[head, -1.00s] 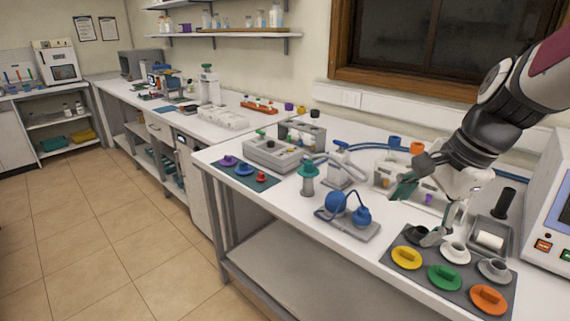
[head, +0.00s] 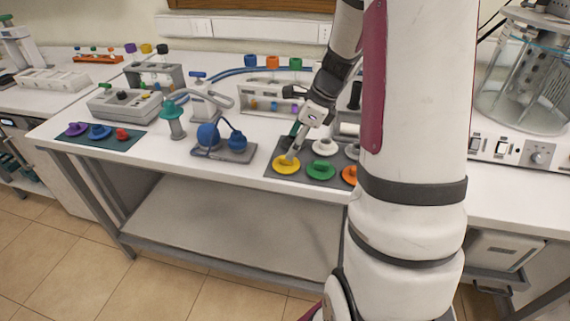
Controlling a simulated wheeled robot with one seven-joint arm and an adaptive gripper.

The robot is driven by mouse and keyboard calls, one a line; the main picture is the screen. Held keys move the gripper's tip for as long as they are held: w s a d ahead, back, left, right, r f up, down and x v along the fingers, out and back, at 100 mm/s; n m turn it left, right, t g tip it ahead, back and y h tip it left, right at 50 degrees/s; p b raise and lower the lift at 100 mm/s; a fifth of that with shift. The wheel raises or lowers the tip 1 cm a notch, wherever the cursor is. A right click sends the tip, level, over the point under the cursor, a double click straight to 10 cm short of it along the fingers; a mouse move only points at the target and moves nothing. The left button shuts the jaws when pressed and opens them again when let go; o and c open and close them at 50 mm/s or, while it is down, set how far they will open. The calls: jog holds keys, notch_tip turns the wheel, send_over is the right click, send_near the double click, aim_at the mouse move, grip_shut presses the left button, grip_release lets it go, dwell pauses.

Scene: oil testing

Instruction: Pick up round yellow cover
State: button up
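The round yellow cover (head: 284,166) lies flat at the front left corner of a dark grey mat (head: 318,179) on the white table. My gripper (head: 293,152) points down at it, with a light fingertip at or just above the cover's raised middle. I cannot tell whether the fingers touch the cover or how far apart they are, as they are small and partly hidden in this view. A dark cover behind the yellow one is mostly hidden by my gripper.
A green cover (head: 321,170), an orange cover (head: 349,175) and a white cover (head: 325,147) share the mat. A device with blue bulbs (head: 209,136) stands to the left. A glass-vessel machine (head: 528,75) stands at right. Bare tabletop lies along the front edge.

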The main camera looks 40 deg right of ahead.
aim_at(286, 162)
jog(key=shift+x, duration=3.1)
jog(key=shift+s+a, duration=0.1)
jog(key=shift+a, duration=0.05)
jog(key=c, duration=0.9)
